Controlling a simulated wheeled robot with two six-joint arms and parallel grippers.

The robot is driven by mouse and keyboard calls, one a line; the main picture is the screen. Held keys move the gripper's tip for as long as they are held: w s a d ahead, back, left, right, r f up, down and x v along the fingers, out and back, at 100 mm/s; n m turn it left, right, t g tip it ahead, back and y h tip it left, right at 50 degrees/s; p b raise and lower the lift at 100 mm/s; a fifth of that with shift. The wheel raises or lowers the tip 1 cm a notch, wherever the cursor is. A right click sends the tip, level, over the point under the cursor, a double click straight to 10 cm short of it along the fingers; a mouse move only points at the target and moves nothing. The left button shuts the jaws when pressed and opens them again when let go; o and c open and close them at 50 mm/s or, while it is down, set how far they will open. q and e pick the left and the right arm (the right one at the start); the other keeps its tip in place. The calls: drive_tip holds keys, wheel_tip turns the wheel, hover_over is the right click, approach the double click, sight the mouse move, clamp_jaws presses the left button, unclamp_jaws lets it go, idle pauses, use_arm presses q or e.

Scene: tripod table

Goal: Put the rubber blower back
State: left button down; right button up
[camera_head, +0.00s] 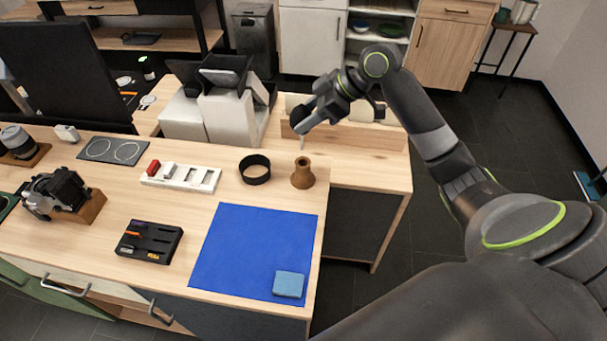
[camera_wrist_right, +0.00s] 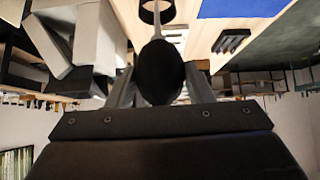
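The rubber blower (camera_head: 297,114) has a dark round bulb and a thin pale nozzle pointing down. My right gripper (camera_head: 308,121) is shut on its bulb and holds it in the air. In the right wrist view the black bulb (camera_wrist_right: 160,72) sits between the fingers, with the nozzle pointing away from the gripper. A small brown wooden stand (camera_head: 303,174) with a hole in its top stands upright on the table below the nozzle, apart from it. My left gripper is not in view.
A black ring (camera_head: 255,169) stands left of the wooden stand. A blue mat (camera_head: 245,245) with a light blue cloth (camera_head: 289,284) lies in front. A white slotted holder (camera_head: 200,178), a black tray (camera_head: 149,242) and a camera (camera_head: 58,190) stand further left. White boxes (camera_head: 225,116) stand behind.

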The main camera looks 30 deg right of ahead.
sight(303, 137)
drive_tip(key=f+p, duration=0.1)
drive_tip(key=f, duration=0.4)
drive_tip(key=shift+d+f, duration=0.2)
wheel_tip(303, 137, down, 4)
drive_tip(key=shift+f+p, duration=0.2)
drive_tip(key=shift+p, duration=0.15)
drive_tip(key=shift+f, duration=0.45)
drive_tip(key=o, duration=0.6)
drive_tip(key=shift+c, duration=0.2)
drive_tip(key=shift+r, duration=0.15)
